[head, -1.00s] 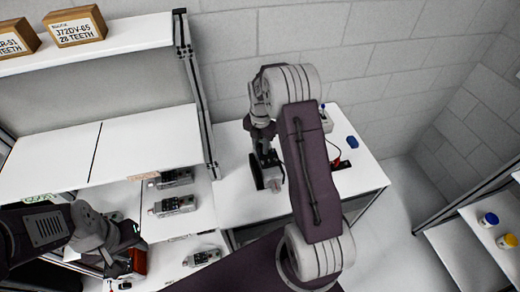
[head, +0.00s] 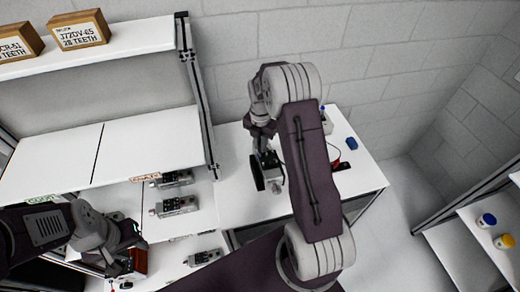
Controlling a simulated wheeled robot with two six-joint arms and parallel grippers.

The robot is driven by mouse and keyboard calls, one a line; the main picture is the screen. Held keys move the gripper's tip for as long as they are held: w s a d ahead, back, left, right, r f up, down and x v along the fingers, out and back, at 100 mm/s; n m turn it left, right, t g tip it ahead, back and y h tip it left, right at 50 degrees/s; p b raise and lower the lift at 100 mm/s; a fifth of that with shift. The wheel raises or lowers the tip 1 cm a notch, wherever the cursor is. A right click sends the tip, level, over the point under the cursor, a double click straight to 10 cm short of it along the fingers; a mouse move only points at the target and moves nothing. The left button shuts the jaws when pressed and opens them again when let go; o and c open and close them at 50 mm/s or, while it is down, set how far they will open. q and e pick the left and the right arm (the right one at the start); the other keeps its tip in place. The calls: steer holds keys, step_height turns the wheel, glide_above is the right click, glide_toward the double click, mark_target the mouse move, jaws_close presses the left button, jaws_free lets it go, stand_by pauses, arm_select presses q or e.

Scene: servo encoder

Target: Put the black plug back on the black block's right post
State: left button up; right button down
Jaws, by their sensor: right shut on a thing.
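My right gripper (head: 268,178) is low over the left part of the white table (head: 235,205), with its arm reaching down from above. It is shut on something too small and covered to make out. I cannot pick out the black plug. A small dark piece next to a red piece (head: 336,164) lies on the table to the right of my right arm; I cannot tell whether it is the black block, and no posts can be made out. My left gripper (head: 124,268) is low at the left, by the lower shelf; its fingers are too unclear to tell open from shut.
A blue object (head: 351,143) and a small whitish device (head: 326,122) stand on the table's right part. Several grey devices, one in the middle (head: 176,206), sit on the left shelves. Cardboard boxes (head: 78,30) stand on the top shelf. My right arm covers the table's middle.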

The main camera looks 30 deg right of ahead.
steer(key=shift+r+p, duration=1.15)
steer(key=shift+r, duration=0.5)
